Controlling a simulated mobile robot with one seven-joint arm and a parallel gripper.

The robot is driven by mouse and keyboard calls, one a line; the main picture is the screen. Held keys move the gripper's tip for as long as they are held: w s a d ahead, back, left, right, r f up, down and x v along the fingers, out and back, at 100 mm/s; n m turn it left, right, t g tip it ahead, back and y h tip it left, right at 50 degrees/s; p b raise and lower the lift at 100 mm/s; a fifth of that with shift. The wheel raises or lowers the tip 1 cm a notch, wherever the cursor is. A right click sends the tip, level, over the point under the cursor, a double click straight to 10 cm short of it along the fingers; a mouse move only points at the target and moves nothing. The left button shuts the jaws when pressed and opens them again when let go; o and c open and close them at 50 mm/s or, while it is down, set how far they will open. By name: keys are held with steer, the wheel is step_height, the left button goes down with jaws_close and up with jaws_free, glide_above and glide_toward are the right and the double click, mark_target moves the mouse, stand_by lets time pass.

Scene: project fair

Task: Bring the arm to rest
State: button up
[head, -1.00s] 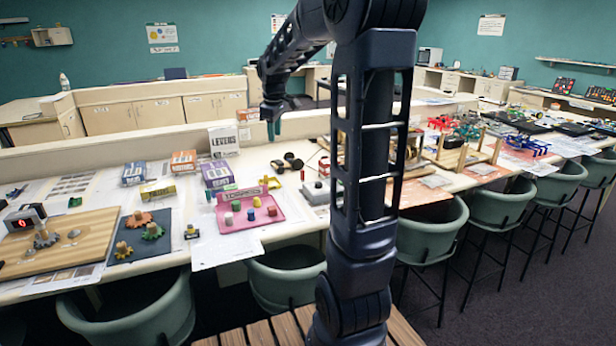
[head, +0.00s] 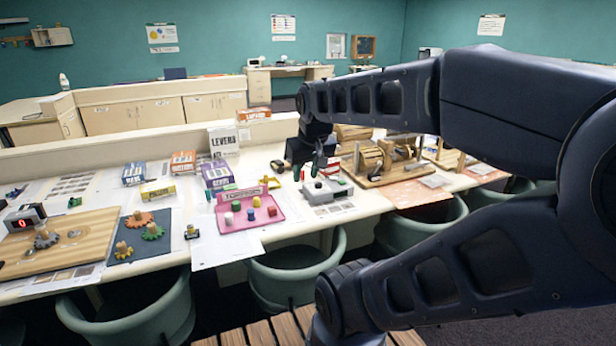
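My gripper (head: 307,170) hangs at the end of my dark blue arm (head: 370,92), pointing down over the table's middle. Its two greenish fingertips look apart, with nothing seen held between them. It shows in front of the dark wheels and beside the grey box device (head: 327,191); its exact height above the table is hard to tell. The arm is bent, with its large links filling the right side of the head view.
The long table (head: 375,203) holds a pink tray (head: 247,222) with coloured pegs, a wooden gear board (head: 75,235), small boxes and a wooden machine (head: 385,160). Green chairs (head: 290,282) stand along its front. A low partition (head: 130,150) runs behind.

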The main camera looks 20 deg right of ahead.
steer(key=shift+s+f+m, duration=0.3)
steer(key=shift+s+f, duration=0.1)
steer(key=shift+s, duration=0.3)
steer(key=shift+c, duration=0.9)
